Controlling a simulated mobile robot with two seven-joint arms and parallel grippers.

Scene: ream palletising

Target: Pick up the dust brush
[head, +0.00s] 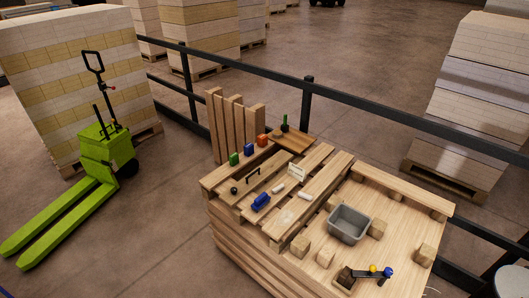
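No item can be clearly made out as the dust brush at this size. Several small tools lie on the slatted pallet top in the head view. Among them are a blue item (261,201) lying on a slat, a dark bar-shaped item (253,178) behind it, and a small round dark item (234,190) to the left. A green upright item (285,122) stands on a small board at the back. Any of these could be the brush; I cannot tell which. Neither of my grippers is in view.
A grey bin (349,224) sits among wooden blocks on the pallet stack's right part. A dark bar with yellow and blue knobs (373,269) is at its front. A black railing (307,99) runs behind. A green pallet jack (103,150) stands left; floor between is clear.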

